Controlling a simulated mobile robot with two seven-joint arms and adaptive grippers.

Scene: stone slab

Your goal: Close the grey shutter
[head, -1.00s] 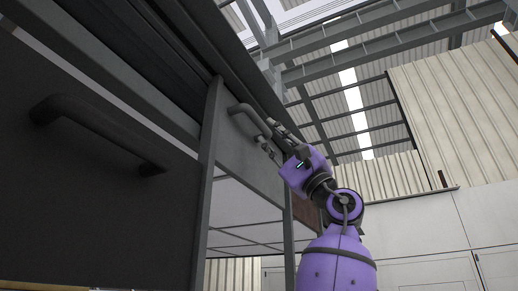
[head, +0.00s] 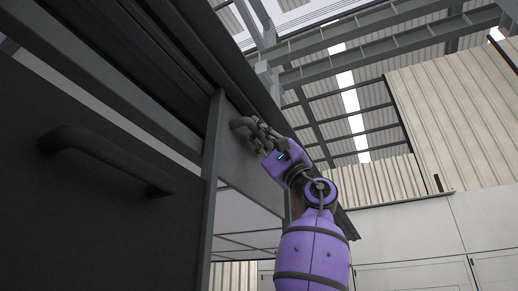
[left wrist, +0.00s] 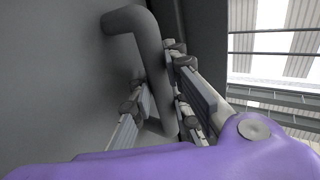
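The grey shutter (head: 240,165) is a light grey panel right of the post, with a thick bar handle (head: 241,123) near its top. In the left wrist view the shutter (left wrist: 60,80) fills the left side and its bent handle (left wrist: 150,45) runs down between the fingers. My left gripper (head: 256,131) is at the handle, with one finger on each side of the bar; it also shows in the left wrist view (left wrist: 162,90). The fingers look spread around the bar, and I cannot tell whether they touch it. My right gripper is not in view.
A dark panel (head: 60,200) with its own bar handle (head: 105,160) stands at the left. A grey post (head: 212,160) separates it from the shutter. Below the shutter is an open gap. Roof beams and white walls lie farther off.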

